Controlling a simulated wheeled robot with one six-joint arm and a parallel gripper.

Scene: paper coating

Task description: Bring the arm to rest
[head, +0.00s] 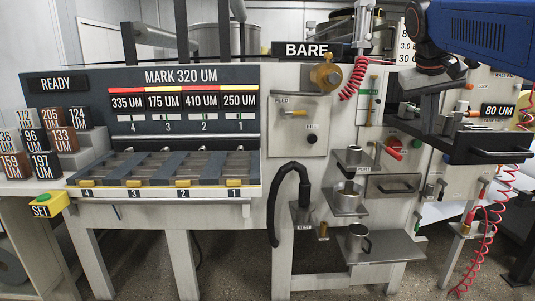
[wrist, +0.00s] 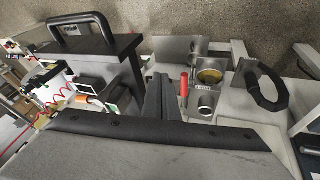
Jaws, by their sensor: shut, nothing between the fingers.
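My blue arm comes in at the top right of the head view and ends at my gripper (head: 428,108), which hangs in front of the machine's right part, left of the dark shelf (head: 478,148) with a handle. In the wrist view my gripper (wrist: 158,82) shows as dark fingers close together, with nothing held between them. A wide grey body with a dark edge fills the bottom of that view. Beyond the fingers are a red handle (wrist: 184,84) and a metal cup (wrist: 207,101). I cannot tell the exact gap between the fingertips and the shelf.
The coating machine carries a READY display (head: 57,84), a row of trays (head: 165,168) and a black hose (head: 287,200). Small metal shelves (head: 395,250) hold cups. Numbered blocks (head: 59,140) stand at left. Red coiled hoses hang near the arm. Floor shows below.

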